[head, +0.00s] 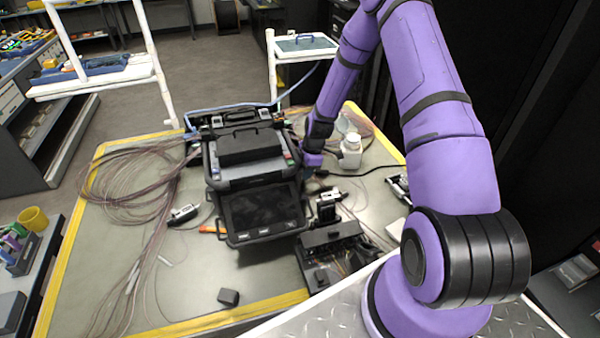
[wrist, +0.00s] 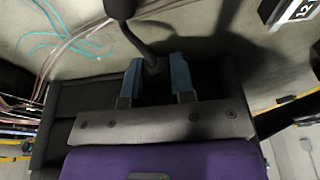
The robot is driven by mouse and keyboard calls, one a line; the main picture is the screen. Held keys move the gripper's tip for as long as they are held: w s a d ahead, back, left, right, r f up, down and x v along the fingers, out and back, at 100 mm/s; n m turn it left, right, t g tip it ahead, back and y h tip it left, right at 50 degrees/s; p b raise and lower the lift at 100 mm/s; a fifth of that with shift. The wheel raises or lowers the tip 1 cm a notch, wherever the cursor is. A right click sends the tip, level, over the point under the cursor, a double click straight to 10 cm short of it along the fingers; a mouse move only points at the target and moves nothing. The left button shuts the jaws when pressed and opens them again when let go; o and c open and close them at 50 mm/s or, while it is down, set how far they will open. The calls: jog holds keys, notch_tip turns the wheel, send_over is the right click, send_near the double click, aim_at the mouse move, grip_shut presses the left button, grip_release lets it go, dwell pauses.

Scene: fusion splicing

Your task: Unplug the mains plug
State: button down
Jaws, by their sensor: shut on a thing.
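The fusion splicer (head: 245,170) is a dark boxy unit with its screen facing front, in the middle of the bench mat. My gripper (head: 312,168) is low at its right side, mostly hidden by my wrist. In the wrist view, the two blue fingers of my gripper (wrist: 157,78) are shut on the dark mains plug (wrist: 153,67). Its thick cord bends up and left from the fingers. The head view shows a black cord (head: 362,173) running right from beside my gripper. I cannot tell whether the plug sits in the splicer's socket; that end is hidden.
A white bottle (head: 350,152) stands just right of my gripper. A black tool unit (head: 335,250) lies in front of the splicer's right side. Coiled fibres (head: 130,185) cover the left of the mat.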

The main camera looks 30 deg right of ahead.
aim_at(314, 185)
jog(key=shift+s+d, duration=0.25)
jog(key=shift+d, duration=1.05)
jog(key=shift+s, duration=0.65)
jog(key=shift+s, duration=0.3)
jog(key=shift+s+a, duration=0.1)
jog(key=shift+s, duration=0.6)
jog(key=shift+f, duration=1)
dwell(0.5)
jog(key=c, duration=0.9)
grip_release()
jog(key=v, duration=1)
jog(key=shift+r, duration=0.35)
